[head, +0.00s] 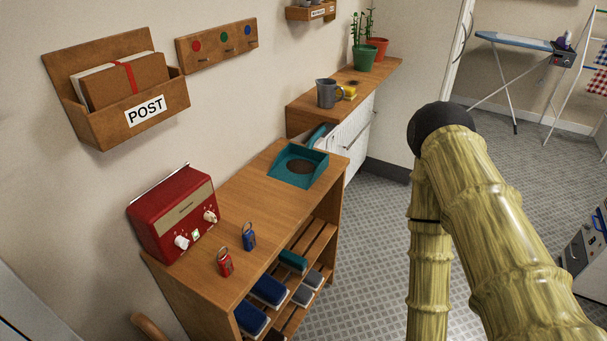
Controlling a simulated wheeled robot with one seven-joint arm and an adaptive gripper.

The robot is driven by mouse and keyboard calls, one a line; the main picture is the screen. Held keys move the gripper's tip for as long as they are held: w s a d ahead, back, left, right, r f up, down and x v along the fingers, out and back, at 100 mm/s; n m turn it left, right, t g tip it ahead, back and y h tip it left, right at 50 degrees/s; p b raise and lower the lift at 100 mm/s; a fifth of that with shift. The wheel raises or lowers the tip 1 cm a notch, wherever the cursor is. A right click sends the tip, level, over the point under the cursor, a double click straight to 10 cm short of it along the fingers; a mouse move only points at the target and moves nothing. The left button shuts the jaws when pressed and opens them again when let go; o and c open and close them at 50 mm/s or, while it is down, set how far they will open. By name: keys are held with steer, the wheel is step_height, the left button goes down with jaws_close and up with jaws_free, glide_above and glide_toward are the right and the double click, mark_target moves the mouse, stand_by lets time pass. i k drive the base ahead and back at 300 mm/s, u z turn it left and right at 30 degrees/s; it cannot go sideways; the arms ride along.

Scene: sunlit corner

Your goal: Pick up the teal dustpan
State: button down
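The teal dustpan (293,179) lies on the far end of the wooden shelf unit's top (250,190), near the wall. Its handle (317,136) points away towards the back. A dark brown round patch shows on its pan; I cannot tell what it is. Nothing touches the dustpan from my side. My arm, with bamboo-like links and a dark round joint, rises at the right and bends back down. My gripper is out of view.
A red radio (173,213), a red key tag (225,263) and a blue key tag (249,238) share the top. Behind stands a counter with a grey mug (326,93), yellow sponge (349,92) and potted plants (367,52).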

mark_target(298, 166)
steer(key=u, duration=0.55)
steer(key=k, duration=1.3)
steer(key=z, duration=0.05)
steer(key=i, duration=0.45)
steer(key=z, duration=0.75)
steer(key=i, duration=1.35)
steer(key=u, duration=0.65)
